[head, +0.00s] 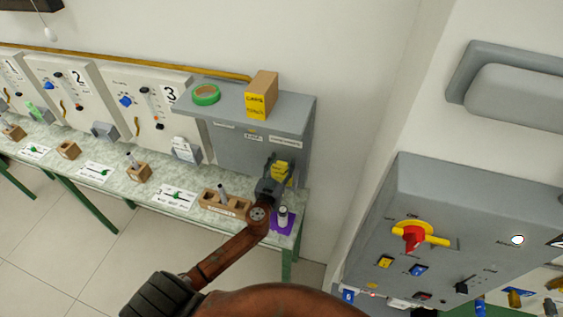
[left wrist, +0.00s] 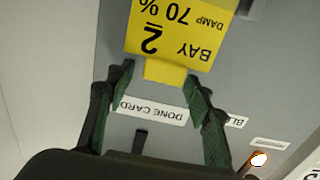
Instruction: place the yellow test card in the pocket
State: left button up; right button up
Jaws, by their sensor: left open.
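The yellow test card (head: 281,170) is at the front of the grey cabinet on the bench. In the left wrist view the card (left wrist: 175,30) reads "BAY 2 DAMP 70%" upside down, and a plain yellow tab (left wrist: 165,72) extends from it. A "DONE CARD" label (left wrist: 150,112) is on the grey face beside the tab. My left gripper (head: 273,177) is open, and its fingers (left wrist: 160,85) stand either side of the tab, apart from it. The pocket cannot be clearly made out, so I cannot tell whether the card is seated. My right gripper is out of view.
A green tape roll (head: 206,95) and a cardboard box (head: 261,95) stand on the cabinet top. A wooden rod block (head: 225,203) and a purple mat (head: 283,220) with a small cylinder lie near my left gripper. A grey control box (head: 450,220) is at the right.

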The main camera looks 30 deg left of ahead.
pick_arm(q)
jog(key=shift+r+p, duration=0.35)
jog(key=shift+r, duration=0.05)
jog(key=shift+r+p, duration=0.4)
jog(key=shift+p, duration=0.1)
jog(key=b+v, duration=0.3)
jog(key=v, duration=0.9)
jog(key=shift+f+b, duration=0.25)
jog(key=shift+b, duration=0.1)
